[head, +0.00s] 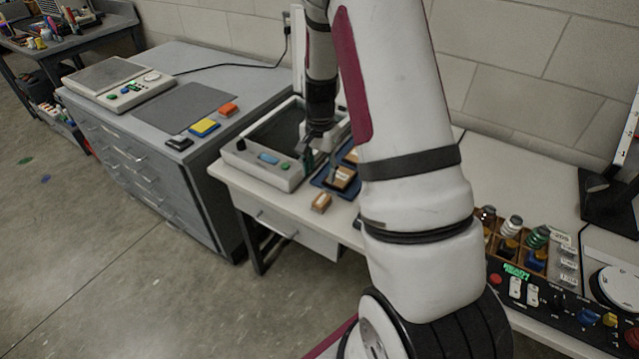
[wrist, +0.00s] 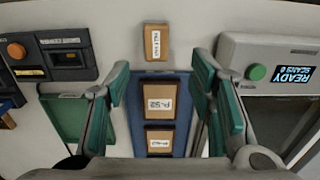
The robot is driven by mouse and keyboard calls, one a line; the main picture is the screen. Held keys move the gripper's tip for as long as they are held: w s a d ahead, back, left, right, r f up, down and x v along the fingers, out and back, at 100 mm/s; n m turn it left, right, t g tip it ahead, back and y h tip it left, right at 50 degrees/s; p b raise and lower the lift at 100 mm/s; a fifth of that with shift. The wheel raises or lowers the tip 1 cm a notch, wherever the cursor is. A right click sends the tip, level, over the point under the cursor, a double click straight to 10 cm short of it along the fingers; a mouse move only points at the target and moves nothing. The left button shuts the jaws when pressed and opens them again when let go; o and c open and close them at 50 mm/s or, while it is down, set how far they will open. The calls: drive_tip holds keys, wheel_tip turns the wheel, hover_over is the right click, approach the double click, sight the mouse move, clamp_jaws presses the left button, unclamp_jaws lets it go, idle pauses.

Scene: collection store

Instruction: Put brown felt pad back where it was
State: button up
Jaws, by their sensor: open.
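Small brown blocks with white labels show; I cannot tell for sure which is the brown felt pad. One brown block (head: 321,203) lies on the bench in front of the blue tray (wrist: 180,140); it also shows at the top of the wrist view (wrist: 155,42). Two more labelled brown pieces lie in the tray, a nearer one (wrist: 158,104) and another (wrist: 160,142). My gripper (wrist: 161,73) is open and empty, its teal fingers on either side of the tray in the wrist view. In the head view, my gripper (head: 320,160) is over the tray area, partly hidden.
A scanner with a green button (head: 264,160) stands beside the tray. A grey cabinet (head: 160,100) holds a device, a dark mat and coloured blocks. My arm hides the bench's middle.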

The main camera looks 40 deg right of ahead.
drive_tip(key=s+a+r+n+t, duration=0.1)
drive_tip(key=s+a+r+n, duration=0.3)
drive_tip(key=r, duration=0.5)
drive_tip(key=s+a+r+n+t, duration=0.1)
drive_tip(key=a+r+n, duration=0.1)
drive_tip(key=a+r, duration=0.65)
drive_tip(key=s+a+r+n+t, duration=0.1)
drive_tip(key=s+a+r+n, duration=0.2)
drive_tip(key=s, duration=0.5)
drive_tip(key=s+a+r+n+t, duration=0.1)
drive_tip(key=s+a+r+n, duration=0.3)
drive_tip(key=s, duration=0.5)
wheel_tip(320, 180, up, 3)
drive_tip(key=shift+s+f+n+t, duration=0.2)
drive_tip(key=shift+n+t, duration=0.1)
drive_tip(key=shift+n, duration=0.2)
